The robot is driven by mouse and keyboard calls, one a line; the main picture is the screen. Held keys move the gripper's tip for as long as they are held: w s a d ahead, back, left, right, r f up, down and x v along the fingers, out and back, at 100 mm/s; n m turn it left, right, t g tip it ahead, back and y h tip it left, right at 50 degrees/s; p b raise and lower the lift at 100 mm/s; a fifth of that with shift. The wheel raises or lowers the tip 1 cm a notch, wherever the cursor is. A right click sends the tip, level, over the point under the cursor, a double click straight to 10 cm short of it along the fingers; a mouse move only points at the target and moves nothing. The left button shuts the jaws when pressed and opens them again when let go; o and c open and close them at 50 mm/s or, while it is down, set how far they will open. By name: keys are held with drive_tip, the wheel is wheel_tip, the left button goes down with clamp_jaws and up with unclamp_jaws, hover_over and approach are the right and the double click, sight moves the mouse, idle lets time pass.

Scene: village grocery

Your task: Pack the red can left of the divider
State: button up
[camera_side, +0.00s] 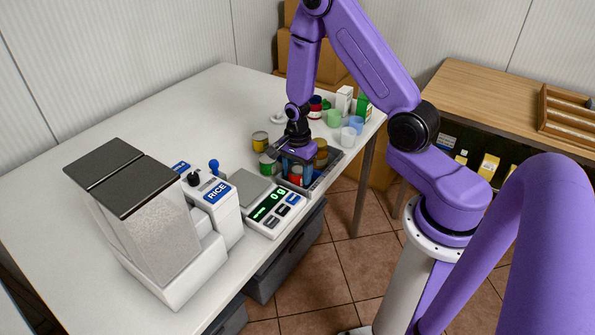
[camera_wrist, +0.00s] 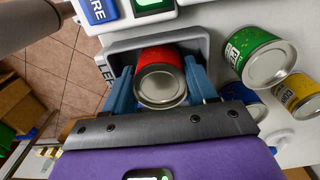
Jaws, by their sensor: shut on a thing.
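The red can (camera_wrist: 160,56) is between the two blue fingers of my gripper (camera_wrist: 162,88), its metal end facing the wrist camera. In the side view the red can (camera_side: 295,174) is low between the fingers of my gripper (camera_side: 297,166), over or in the near end of the grey packing tray (camera_side: 333,167). In the wrist view the tray's rim (camera_wrist: 150,42) curves around the can, with a partly covered "LEFT" label on its wall. I cannot tell whether the can touches the tray floor. The divider is hidden by my gripper.
A green can (camera_wrist: 262,58) and a yellow can (camera_wrist: 298,94) stand close outside the tray. A scale (camera_side: 270,209) reading 0 g and a rice dispenser (camera_side: 150,220) stand nearby. Brown jars (camera_side: 320,147) are at the tray's far part. Cups (camera_side: 348,136) stand behind.

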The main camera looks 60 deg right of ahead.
sight(297, 168)
drive_tip(key=shift+f, duration=0.25)
drive_tip(key=o, duration=1.4)
drive_tip(key=shift+o, duration=0.2)
drive_tip(key=shift+r, duration=4.05)
drive_tip(key=shift+a, duration=0.1)
drive_tip(key=shift+a+r+n, duration=0.25)
drive_tip(key=shift+a+n, duration=0.05)
drive_tip(key=shift+n, duration=0.1)
drive_tip(key=s+a+r+n, duration=0.8)
drive_tip(key=a+n, duration=0.3)
drive_tip(key=n, duration=0.4)
drive_tip(key=s+a+r+n, duration=0.1)
drive_tip(key=s+r+n, duration=0.2)
drive_tip(key=s+n, duration=0.4)
drive_tip(key=s+a+r+n, duration=0.1)
drive_tip(key=s+r+n, duration=0.2)
drive_tip(key=s+n, duration=0.4)
drive_tip(key=shift+s+n, duration=0.4)
drive_tip(key=shift+s, duration=0.3)
